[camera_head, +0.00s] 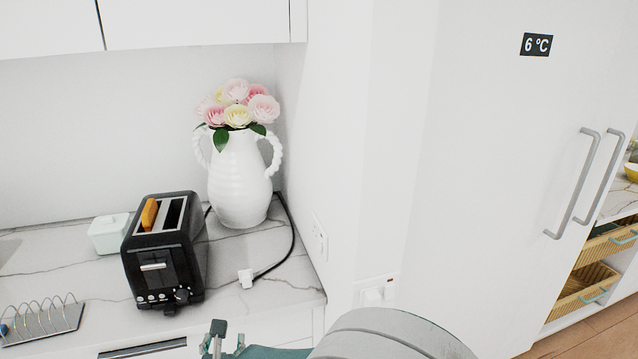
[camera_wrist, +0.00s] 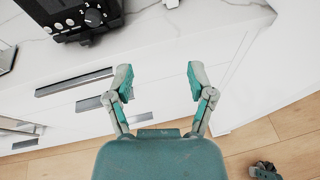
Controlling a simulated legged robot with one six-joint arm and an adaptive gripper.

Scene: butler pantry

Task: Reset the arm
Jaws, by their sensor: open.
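My gripper (camera_wrist: 159,82) is open and empty in the wrist view, its two fingers spread in front of white drawer fronts below the counter. In the head view only a part of my gripper (camera_head: 222,340) shows at the bottom edge, beside my grey arm. A black toaster (camera_head: 160,255) with a slice of bread (camera_head: 149,214) in one slot stands on the marble counter (camera_head: 255,300). The toaster (camera_wrist: 80,18) also shows at the top left of the wrist view, apart from my gripper.
A white vase (camera_head: 240,180) of flowers, a pale lidded box (camera_head: 109,234) and a wire rack (camera_head: 43,318) stand on the counter. A white plug (camera_head: 245,279) lies near the toaster. A tall fridge (camera_head: 500,160) stands at the right. Drawer handles (camera_wrist: 75,82) jut out near my gripper.

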